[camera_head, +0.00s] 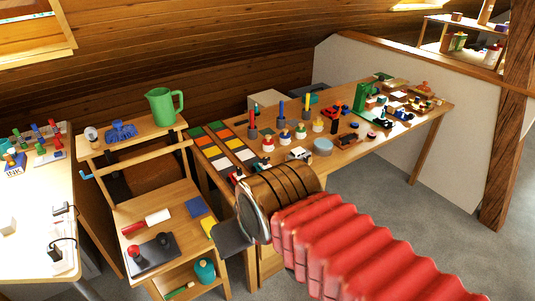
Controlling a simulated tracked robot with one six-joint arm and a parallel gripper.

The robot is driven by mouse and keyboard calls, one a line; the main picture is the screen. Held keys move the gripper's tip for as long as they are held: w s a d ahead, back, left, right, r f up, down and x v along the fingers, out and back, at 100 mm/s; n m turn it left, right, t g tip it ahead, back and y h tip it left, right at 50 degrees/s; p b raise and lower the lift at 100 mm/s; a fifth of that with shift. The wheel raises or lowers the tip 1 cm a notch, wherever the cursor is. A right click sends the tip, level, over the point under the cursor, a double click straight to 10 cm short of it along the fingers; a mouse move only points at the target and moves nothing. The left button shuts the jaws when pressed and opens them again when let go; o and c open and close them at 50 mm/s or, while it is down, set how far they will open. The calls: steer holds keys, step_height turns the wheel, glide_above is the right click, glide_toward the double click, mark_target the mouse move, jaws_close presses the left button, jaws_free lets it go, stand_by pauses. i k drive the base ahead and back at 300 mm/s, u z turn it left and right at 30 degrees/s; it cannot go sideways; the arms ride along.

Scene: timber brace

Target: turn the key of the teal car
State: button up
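I cannot make out a teal car with a key for certain. Several small toy vehicles stand on the long wooden table (350,158), among them a white one (299,154) near its front edge and a dark bluish one (382,127) farther right. They are too small to show a key. My arm, with red bellows and a banded wooden barrel, reaches in from the lower right. A dark grey flat part at its end, seemingly my gripper (233,238), is in front of the long table and right of the wooden cart. Its fingers cannot be told apart.
The wooden cart (160,208) carries a green jug (164,106) and a blue object (121,131) on top. A white-topped table (30,215) stands at left. A low wall (400,120) and a timber post (511,130) bound the right. Grey floor (440,225) is open at right.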

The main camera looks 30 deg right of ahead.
mark_target(264, 160)
steer(key=z, duration=0.05)
steer(key=i, duration=0.95)
steer(key=u, duration=0.1)
